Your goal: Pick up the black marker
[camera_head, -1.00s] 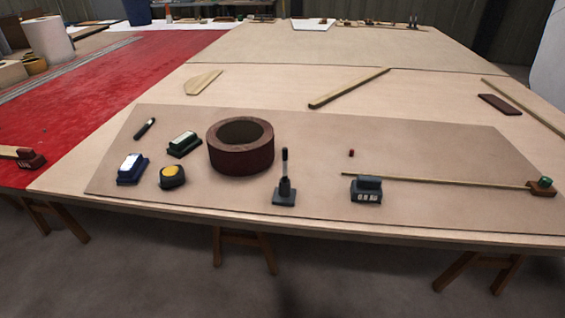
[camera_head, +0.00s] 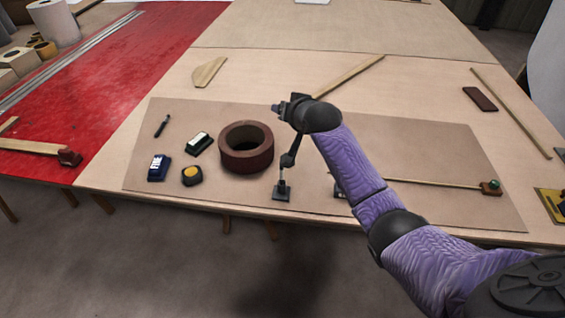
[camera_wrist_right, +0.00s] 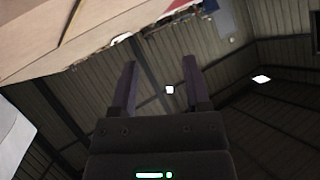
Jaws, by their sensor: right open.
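The black marker (camera_head: 162,125) lies on the thin brown board at the left, near the board's left edge, in the head view. My right gripper (camera_head: 278,107) is above the board, behind and right of the dark red ring, well to the right of the marker and apart from it. In the right wrist view its two fingers (camera_wrist_right: 160,80) are spread with nothing between them. The wrist view shows the ceiling and walls, not the marker. My left gripper is not in view.
Close to the marker are a blue block (camera_head: 159,168), a green-and-white block (camera_head: 200,144), a yellow-topped round item (camera_head: 192,176) and the dark red ring (camera_head: 246,148). A small black stand (camera_head: 283,191) is right of them. The brown board (camera_head: 240,195) has bare room along its front.

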